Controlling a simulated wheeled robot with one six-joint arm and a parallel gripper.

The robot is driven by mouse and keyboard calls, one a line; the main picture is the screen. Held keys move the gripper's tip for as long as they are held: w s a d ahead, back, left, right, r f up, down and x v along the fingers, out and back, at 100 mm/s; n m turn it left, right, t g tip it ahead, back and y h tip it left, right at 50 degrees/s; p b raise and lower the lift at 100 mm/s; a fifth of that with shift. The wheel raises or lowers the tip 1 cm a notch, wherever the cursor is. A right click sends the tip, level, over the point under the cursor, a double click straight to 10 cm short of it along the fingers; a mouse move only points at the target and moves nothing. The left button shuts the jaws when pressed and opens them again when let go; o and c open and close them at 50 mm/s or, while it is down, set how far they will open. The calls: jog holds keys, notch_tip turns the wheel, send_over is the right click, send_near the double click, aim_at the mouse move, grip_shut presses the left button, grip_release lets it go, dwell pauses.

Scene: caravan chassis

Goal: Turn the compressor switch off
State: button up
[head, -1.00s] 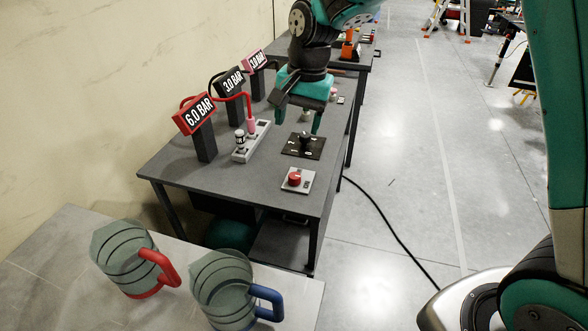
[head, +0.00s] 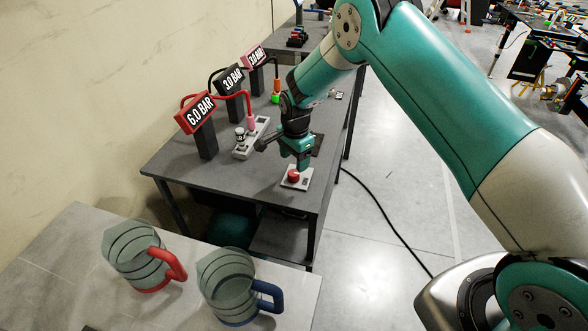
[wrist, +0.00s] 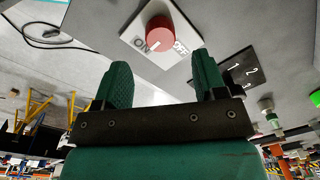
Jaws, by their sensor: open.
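The compressor switch is a round red knob (head: 293,176) on a white plate (head: 305,182) near the front right of the grey table. In the wrist view the knob (wrist: 160,35) shows with ON and OFF lettering beside it; a pale mark on it appears to lie toward ON. My gripper (head: 303,166) is just above and beyond the knob, pointing down. In the wrist view its two green fingers (wrist: 162,62) are apart and empty, with the knob beyond their tips. I see no contact.
A black numbered plate (wrist: 232,70) lies beside the switch, partly hidden by my gripper. A grey strip with fittings (head: 242,150) and the 6.0 BAR sign (head: 196,114) stand to the left. Two jugs (head: 136,262) (head: 228,290) stand on the nearer table.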

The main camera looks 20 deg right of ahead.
aim_at(293, 172)
notch_tip(293, 172, down, 6)
jog(key=shift+w+a+f+p, duration=0.1)
jog(key=shift+p, duration=0.4)
jog(key=c, duration=0.9)
jog(key=shift+n+b, duration=0.4)
jog(key=shift+b, duration=0.05)
jog(key=n+b, duration=0.2)
jog(key=shift+f+n, duration=0.1)
jog(key=shift+n, duration=0.2)
jog(key=n+b, duration=0.3)
jog(key=n, duration=0.2)
jog(key=shift+n+b, duration=0.3)
jog(key=shift+b, duration=0.1)
jog(key=n+b, duration=0.2)
jog(key=n, duration=0.2)
jog(key=shift+w+r+n+g+b, duration=0.15)
jog(key=shift+n+b, duration=0.15)
jog(key=shift+n, duration=0.95)
jog(key=shift+s+r+n+g+b, duration=0.15)
jog(key=shift+n+b, duration=0.1)
jog(key=shift+n, duration=1)
jog(key=shift+w+f, duration=0.1)
